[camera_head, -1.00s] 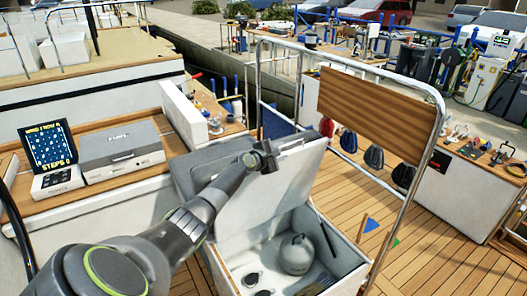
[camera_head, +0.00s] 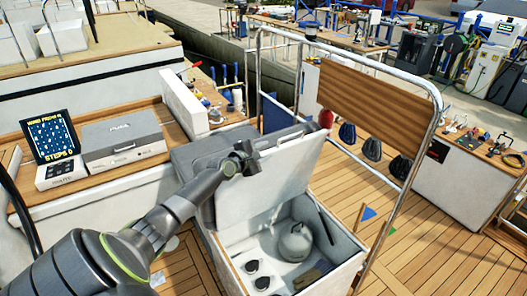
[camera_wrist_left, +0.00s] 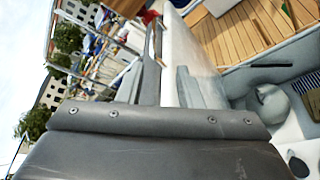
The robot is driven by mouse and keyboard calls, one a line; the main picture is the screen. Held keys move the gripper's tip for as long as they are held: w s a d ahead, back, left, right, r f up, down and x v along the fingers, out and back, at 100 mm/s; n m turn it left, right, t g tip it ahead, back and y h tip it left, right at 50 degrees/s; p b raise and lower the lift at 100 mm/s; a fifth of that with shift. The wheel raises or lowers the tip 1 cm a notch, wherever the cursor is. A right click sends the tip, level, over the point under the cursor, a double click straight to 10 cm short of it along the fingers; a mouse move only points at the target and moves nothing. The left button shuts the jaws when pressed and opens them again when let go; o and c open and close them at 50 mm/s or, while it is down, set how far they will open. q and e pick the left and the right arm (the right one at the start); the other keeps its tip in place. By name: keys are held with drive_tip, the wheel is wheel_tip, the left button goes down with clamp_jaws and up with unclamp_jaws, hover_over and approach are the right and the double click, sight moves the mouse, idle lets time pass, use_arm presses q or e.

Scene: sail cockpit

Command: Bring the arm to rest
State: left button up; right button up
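My left gripper (camera_head: 246,158) is at the end of my left arm, beside the upper left part of the raised white locker lid (camera_head: 270,178). Its two grey fingers (camera_wrist_left: 170,80) stand a little apart in the left wrist view, with part of the pale lid showing between and behind them. I see nothing held. Whether a finger touches the lid I cannot tell. The open white locker (camera_head: 350,255) below holds a grey round bottle (camera_head: 295,242) and some small dark items. My right gripper is in neither view.
A counter with a grey case (camera_head: 122,140) and a screen panel (camera_head: 50,140) lies to the left. A steel rail frame with a wooden board (camera_head: 375,95) stands behind the locker at right. Wooden deck (camera_head: 430,230) is open on the right.

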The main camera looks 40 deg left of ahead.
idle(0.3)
use_arm(q)
drive_tip(key=s+d+f+m+g+y+b, duration=0.1)
drive_tip(key=s+f+m+g+b, duration=0.15)
drive_tip(key=s+f, duration=0.8)
drive_tip(key=s+d+f+m+g+b, duration=0.1)
drive_tip(key=s+f+m+g+b, duration=0.2)
drive_tip(key=f, duration=1.4)
drive_tip(key=s+d+f+m+g+y+b, duration=0.15)
drive_tip(key=s+f+m, duration=0.5)
drive_tip(key=f, duration=0.75)
drive_tip(key=s+d+f+m+g+b, duration=0.2)
drive_tip(key=s+d+f+m, duration=0.2)
drive_tip(key=s+f, duration=0.4)
drive_tip(key=s+d+f+m+g+h+b, duration=0.1)
drive_tip(key=s+d+f+m, duration=0.3)
drive_tip(key=s, duration=1.3)
drive_tip(key=s+d+f+m+g+b, duration=0.4)
drive_tip(key=s+d+f, duration=0.3)
drive_tip(key=s+f, duration=0.5)
drive_tip(key=shift+s+d, duration=0.35)
drive_tip(key=shift+s, duration=0.15)
